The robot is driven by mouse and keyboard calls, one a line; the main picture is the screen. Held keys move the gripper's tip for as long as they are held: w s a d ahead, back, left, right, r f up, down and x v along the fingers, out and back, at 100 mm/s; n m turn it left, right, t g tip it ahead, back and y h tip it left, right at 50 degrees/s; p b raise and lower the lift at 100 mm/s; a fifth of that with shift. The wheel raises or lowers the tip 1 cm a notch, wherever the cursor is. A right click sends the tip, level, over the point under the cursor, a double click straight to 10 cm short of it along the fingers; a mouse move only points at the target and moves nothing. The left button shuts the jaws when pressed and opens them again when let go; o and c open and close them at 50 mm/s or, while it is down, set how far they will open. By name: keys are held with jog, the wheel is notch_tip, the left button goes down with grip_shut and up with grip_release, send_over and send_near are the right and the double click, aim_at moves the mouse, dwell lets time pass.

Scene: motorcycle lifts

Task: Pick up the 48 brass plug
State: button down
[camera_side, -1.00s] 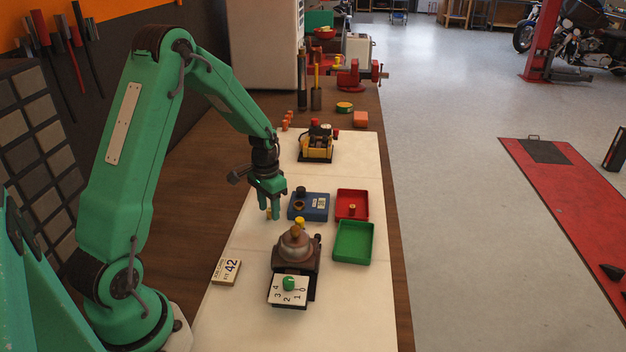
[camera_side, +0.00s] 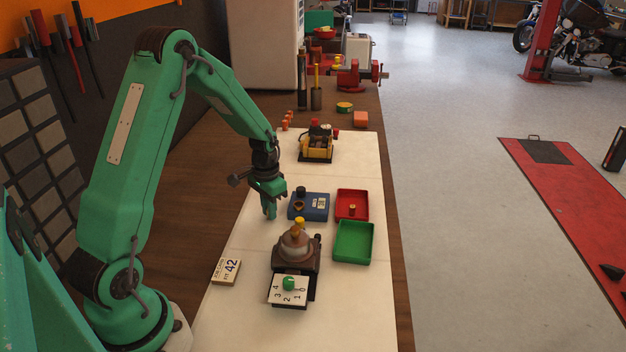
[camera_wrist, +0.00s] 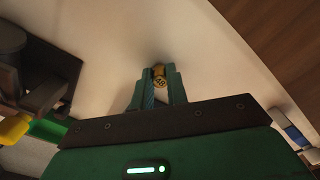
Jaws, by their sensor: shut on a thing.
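The brass plug (camera_wrist: 159,82) shows in the wrist view between my two green fingertips, with a number on its end face that looks like 48. My gripper (camera_wrist: 159,72) is shut on it. In the side view my gripper (camera_side: 269,212) points down at the white bench top, left of the blue box. The plug is hidden behind the fingers there. I cannot tell whether it still touches the bench top.
The blue box (camera_side: 314,213), a red tray (camera_side: 365,199) with a small brass piece and a green tray (camera_side: 354,257) stand to the right. A dark fixture with a rounded metal top (camera_side: 297,246) stands nearer the camera. A tag marked 42 (camera_side: 226,271) lies at front left.

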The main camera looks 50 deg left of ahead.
jog(key=shift+r, duration=0.15)
jog(key=shift+r, duration=0.5)
notch_tip(320, 180, up, 3)
jog(key=shift+d+r, duration=0.1)
jog(key=shift+d, duration=0.05)
jog(key=s+d+r, duration=0.1)
jog(key=d+r, duration=0.5)
jog(key=d, duration=0.5)
jog(key=shift+s+d+r, duration=0.15)
jog(key=shift+s+r, duration=0.05)
jog(key=shift+r, duration=0.05)
jog(key=shift+w, duration=0.1)
